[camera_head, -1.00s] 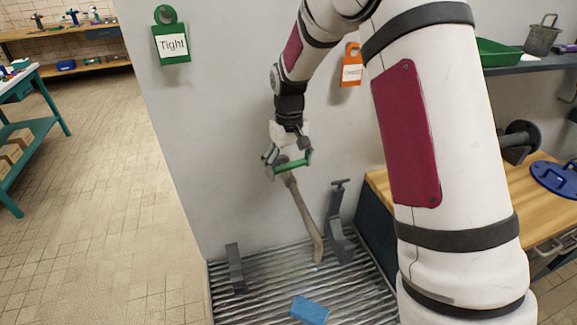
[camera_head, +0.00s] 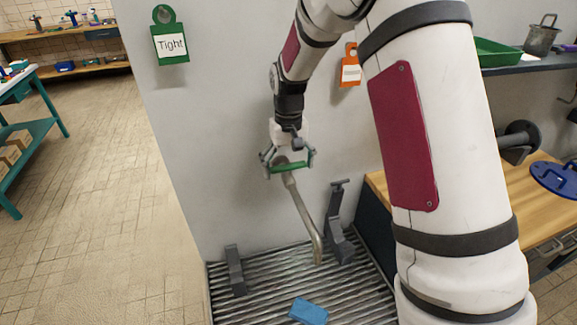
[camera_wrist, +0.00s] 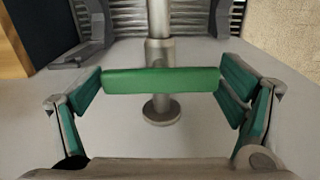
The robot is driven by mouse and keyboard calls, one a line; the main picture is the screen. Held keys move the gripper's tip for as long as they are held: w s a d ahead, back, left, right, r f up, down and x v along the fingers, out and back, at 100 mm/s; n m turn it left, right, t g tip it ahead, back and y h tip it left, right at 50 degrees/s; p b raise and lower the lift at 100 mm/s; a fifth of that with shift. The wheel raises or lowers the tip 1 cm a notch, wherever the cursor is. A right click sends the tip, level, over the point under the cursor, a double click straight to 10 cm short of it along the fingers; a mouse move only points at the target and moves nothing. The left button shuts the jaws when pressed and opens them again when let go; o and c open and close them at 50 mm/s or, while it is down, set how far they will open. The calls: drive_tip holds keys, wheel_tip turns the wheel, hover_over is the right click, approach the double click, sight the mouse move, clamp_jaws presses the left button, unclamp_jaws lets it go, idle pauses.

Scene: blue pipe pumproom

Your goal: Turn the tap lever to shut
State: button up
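The tap's green lever (camera_head: 290,168) sits at the top of a grey metal spout (camera_head: 304,215) in front of the pale wall. In the wrist view my gripper (camera_wrist: 162,82) has one finger at each end of the lever. I cannot tell whether either pad touches it. A green tag (camera_head: 171,46) reading "Tight" hangs at upper left. An orange tag (camera_head: 350,70) is partly behind my arm.
A ribbed metal drain (camera_head: 262,290) lies below, with a blue block (camera_head: 309,311) on it. Grey brackets stand at left (camera_head: 235,270) and right (camera_head: 337,225) of the spout. A wooden bench (camera_head: 550,205) is at right.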

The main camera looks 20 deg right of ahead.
sight(289, 165)
idle(0.3)
wheel_tip(289, 165, up, 12)
idle(0.5)
idle(0.3)
drive_tip(key=s+r+t, duration=0.3)
drive_tip(key=s+r, duration=0.7)
drive_tip(key=s, duration=0.4)
drive_tip(key=s+t, duration=0.2)
drive_tip(key=s, duration=1.4)
drive_tip(key=shift+s+f, duration=0.3)
drive_tip(key=shift+f, duration=0.15)
